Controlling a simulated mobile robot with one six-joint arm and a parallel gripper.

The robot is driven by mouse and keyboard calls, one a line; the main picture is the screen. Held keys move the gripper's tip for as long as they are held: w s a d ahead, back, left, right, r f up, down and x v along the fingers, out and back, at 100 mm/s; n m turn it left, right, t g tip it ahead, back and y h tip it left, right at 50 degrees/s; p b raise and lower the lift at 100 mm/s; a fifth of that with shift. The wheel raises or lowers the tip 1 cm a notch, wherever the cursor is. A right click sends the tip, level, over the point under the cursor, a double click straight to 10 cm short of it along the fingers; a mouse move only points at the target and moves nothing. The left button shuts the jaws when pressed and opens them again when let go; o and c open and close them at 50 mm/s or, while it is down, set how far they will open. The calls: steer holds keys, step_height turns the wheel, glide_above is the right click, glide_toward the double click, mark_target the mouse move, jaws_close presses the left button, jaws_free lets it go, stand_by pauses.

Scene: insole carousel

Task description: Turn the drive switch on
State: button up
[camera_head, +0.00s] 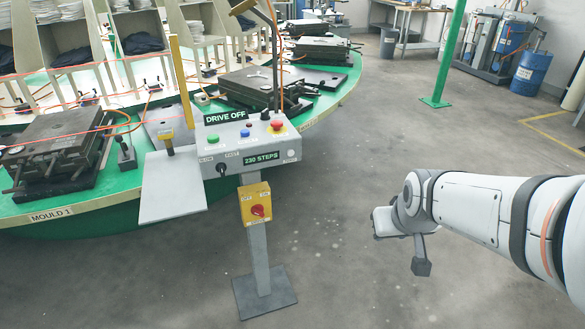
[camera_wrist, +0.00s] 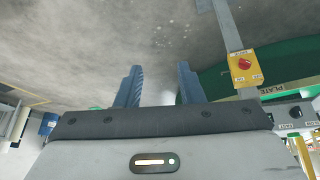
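A yellow switch box (camera_head: 255,203) with a red rotary knob (camera_head: 260,211) sits on a grey post below the control panel (camera_head: 250,148). The panel's upper display (camera_head: 226,117) reads "DRIVE OFF". The yellow box also shows at the upper right of the wrist view (camera_wrist: 244,67), upside down, with its red knob (camera_wrist: 244,63); its small labels are hard to read. My gripper (camera_wrist: 160,84) is open and empty, its two blue-grey fingers apart. In the head view my gripper (camera_head: 420,262) hangs to the right of the post, clear of the box.
A grey plate (camera_head: 172,190) juts out left of the panel. Floor between post and arm is clear.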

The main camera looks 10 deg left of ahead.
steer(key=w+a+f+n+t+y+b, duration=0.1)
steer(key=w+a+f, duration=0.2)
steer(key=w, duration=0.2)
steer(key=w+a+f+n+t+b, duration=0.1)
steer(key=w+a+f+n, duration=0.1)
steer(key=w+a, duration=0.15)
steer(key=n+t+y+b, duration=0.5)
steer(key=n+t, duration=0.1)
glide_toward(260, 215)
steer(key=w+d+r, duration=0.3)
steer(key=d+r, duration=0.2)
steer(key=d, duration=0.3)
steer(key=s+a+f+n+t+y+b, duration=0.2)
steer(key=a+f+n+y, duration=0.1)
steer(key=a+f, duration=0.5)
steer(key=x, duration=0.7)
steer(key=shift+w+a+r, duration=0.1)
steer(key=shift+w+r, duration=0.1)
steer(key=shift+w, duration=0.2)
